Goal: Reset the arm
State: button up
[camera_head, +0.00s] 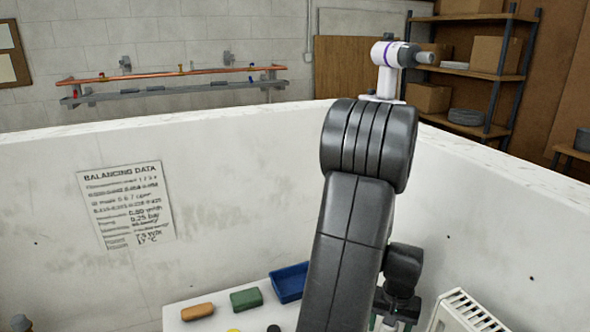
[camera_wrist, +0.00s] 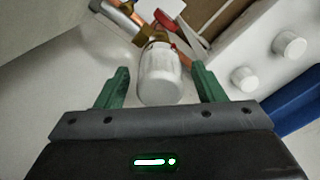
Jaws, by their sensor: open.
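My arm rises through the middle of the head view and bends down on its right side, where the wrist and gripper sit low and are mostly out of sight. In the wrist view my gripper (camera_wrist: 160,70) has its two green fingers wide apart. A white ribbed valve head (camera_wrist: 160,78) shows between and beyond the fingers, with a gap on each side. It is joined to a brass fitting (camera_wrist: 150,35) and a copper pipe (camera_wrist: 120,8). I cannot tell how far the valve head is from the fingertips.
A white bench (camera_head: 180,318) holds an orange block (camera_head: 197,312), a green block (camera_head: 246,299) and a blue tray (camera_head: 288,283). A white radiator (camera_head: 465,313) stands at lower right. White bay walls (camera_head: 240,180) enclose my arm. Two white knobs (camera_wrist: 289,44) show in the wrist view.

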notch_tip(320, 180, up, 14)
notch_tip(320, 180, down, 14)
jog(key=shift+r, duration=0.15)
jog(key=shift+n+p, duration=0.45)
jog(key=shift+n, duration=0.15)
jog(key=n+p, duration=0.2)
jog(key=n, duration=0.2)
jog(key=shift+n+p, duration=0.3)
jog(key=shift+p, duration=0.05)
jog(key=shift+w+r, duration=0.1)
jog(key=shift+r, duration=0.2)
notch_tip(320, 180, up, 12)
jog(key=b, duration=0.1)
jog(key=shift+r+b, duration=0.25)
jog(key=shift+b, duration=0.1)
